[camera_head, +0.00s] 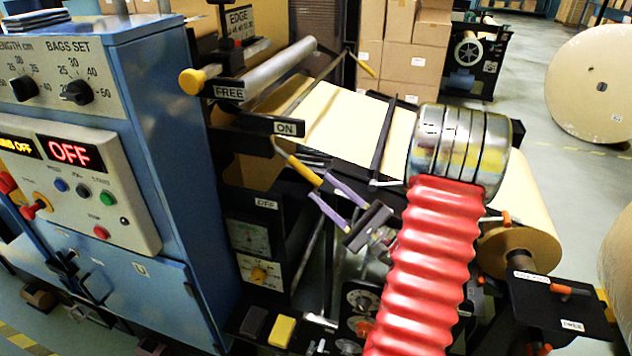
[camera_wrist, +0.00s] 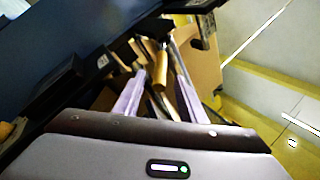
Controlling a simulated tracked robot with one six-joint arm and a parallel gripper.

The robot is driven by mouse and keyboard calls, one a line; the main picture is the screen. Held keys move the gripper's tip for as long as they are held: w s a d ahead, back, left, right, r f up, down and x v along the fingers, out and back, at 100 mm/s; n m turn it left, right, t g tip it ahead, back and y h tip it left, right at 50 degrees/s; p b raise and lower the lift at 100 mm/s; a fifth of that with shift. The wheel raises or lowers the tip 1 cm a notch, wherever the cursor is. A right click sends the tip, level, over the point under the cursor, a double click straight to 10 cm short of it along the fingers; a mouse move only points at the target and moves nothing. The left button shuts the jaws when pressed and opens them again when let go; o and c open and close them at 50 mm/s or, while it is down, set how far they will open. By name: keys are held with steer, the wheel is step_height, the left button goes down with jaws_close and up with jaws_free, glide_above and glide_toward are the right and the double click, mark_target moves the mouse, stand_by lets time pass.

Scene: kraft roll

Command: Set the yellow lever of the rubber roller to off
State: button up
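The yellow lever (camera_head: 303,170) of the roller is a slim yellow handle on a bent metal rod. The rod runs up to the left, close to the ON plate (camera_head: 288,128); the OFF plate (camera_head: 266,204) is lower. My gripper (camera_head: 318,185) has purple fingers standing apart, with the handle's lower end at or between their tips. In the wrist view, my gripper (camera_wrist: 161,82) also shows spread fingers, with a tan-yellow bar, likely the handle (camera_wrist: 161,68), between them. I cannot tell whether either finger touches it.
A blue control cabinet (camera_head: 185,150) with a red OFF display (camera_head: 69,152) stands at left. Another yellow-knobbed lever (camera_head: 193,81) sits by the FREE plate (camera_head: 229,92). My red ribbed arm cover hides part of the machine. A kraft roll (camera_head: 520,250) is at right.

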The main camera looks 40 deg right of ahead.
steer(key=shift+v, duration=2.9)
steer(key=shift+c, duration=0.3)
